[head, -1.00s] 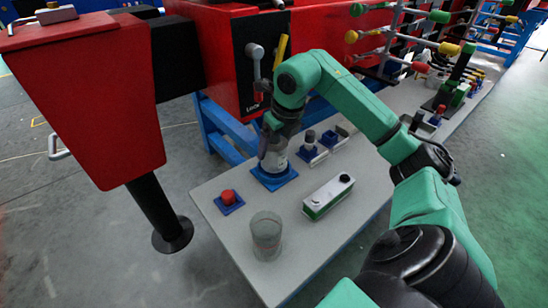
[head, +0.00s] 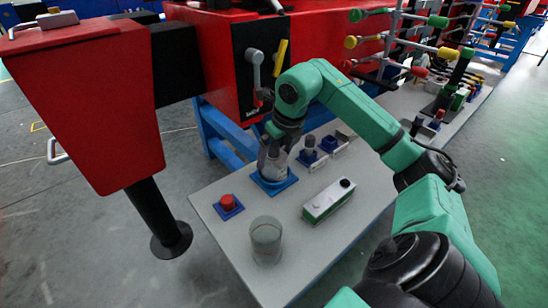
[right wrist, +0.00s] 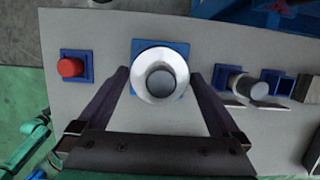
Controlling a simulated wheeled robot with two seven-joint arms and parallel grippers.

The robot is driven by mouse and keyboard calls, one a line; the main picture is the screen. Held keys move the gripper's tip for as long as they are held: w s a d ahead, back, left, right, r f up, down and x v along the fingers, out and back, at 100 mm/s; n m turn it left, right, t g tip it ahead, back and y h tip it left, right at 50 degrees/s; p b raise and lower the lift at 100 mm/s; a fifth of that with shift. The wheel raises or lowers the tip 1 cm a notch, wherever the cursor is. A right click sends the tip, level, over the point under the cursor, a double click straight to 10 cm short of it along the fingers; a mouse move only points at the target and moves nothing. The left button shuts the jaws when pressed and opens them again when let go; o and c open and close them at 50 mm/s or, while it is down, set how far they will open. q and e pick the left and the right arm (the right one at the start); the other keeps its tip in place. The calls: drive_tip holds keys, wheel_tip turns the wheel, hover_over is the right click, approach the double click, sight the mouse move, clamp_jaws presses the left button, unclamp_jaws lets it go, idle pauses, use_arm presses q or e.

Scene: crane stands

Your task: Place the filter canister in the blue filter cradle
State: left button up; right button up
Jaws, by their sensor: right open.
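The filter canister, a pale upright cylinder (head: 276,170) with a grey knob on top, stands in the blue filter cradle (head: 289,184) on the grey table. In the right wrist view the canister (right wrist: 160,88) is seen from above, over the square blue cradle (right wrist: 184,49). My right gripper (head: 274,152) is at the canister's upper part. In the wrist view its two fingers (right wrist: 159,74) are spread, one on each side of the canister, with the left fingertip close to it. The fingers partly hide the canister in the head view. My left gripper is not in view.
A red button on a blue base (head: 228,203), a clear cup (head: 266,241) and a green-white box (head: 328,201) stand nearby. Small blue holders (head: 308,155) are behind to the right. A red machine panel with levers (head: 255,70) rises close behind.

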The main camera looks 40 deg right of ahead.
drive_tip(key=p+v, duration=0.1)
drive_tip(key=v, duration=0.9)
drive_tip(key=shift+p, duration=0.4)
